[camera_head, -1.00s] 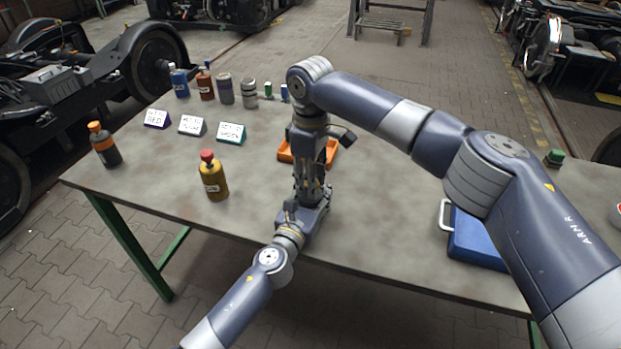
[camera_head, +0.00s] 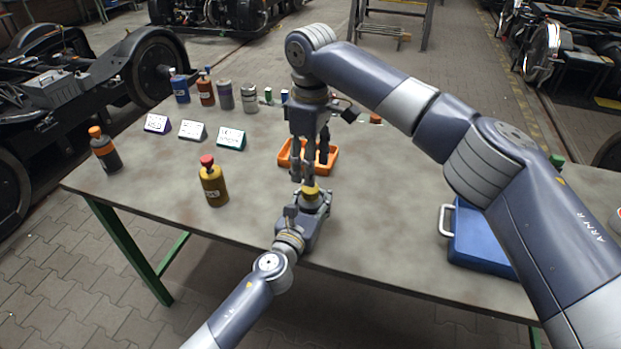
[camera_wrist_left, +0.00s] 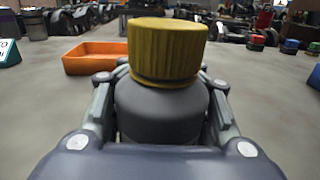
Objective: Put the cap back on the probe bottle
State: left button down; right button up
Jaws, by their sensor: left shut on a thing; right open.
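My left gripper (camera_head: 308,208) is shut on a dark grey bottle (camera_wrist_left: 160,110), held upright near the table's front edge. A ribbed yellow cap (camera_wrist_left: 167,50) sits on top of the bottle, with a dark ring under it; the cap also shows in the head view (camera_head: 310,192). In the wrist view the cap looks roughly level; whether it is screwed tight cannot be told. My right gripper (camera_head: 310,170) points down just above the cap, fingers open and apart, holding nothing. Most of the bottle's body is hidden by the left gripper.
An orange tray (camera_head: 286,163) lies behind the grippers. A yellow bottle with a red cap (camera_head: 213,185) and a dark bottle with an orange cap (camera_head: 104,150) stand left. Label cards (camera_head: 231,138) and several bottles stand behind. A blue case (camera_head: 480,240) lies right.

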notch_tip(320, 180, up, 6)
jog(key=shift+f, duration=0.2)
pick_arm(q)
jog(key=c, duration=0.8)
grip_release()
jog(key=v, duration=1.2)
jog(key=shift+f, duration=0.1)
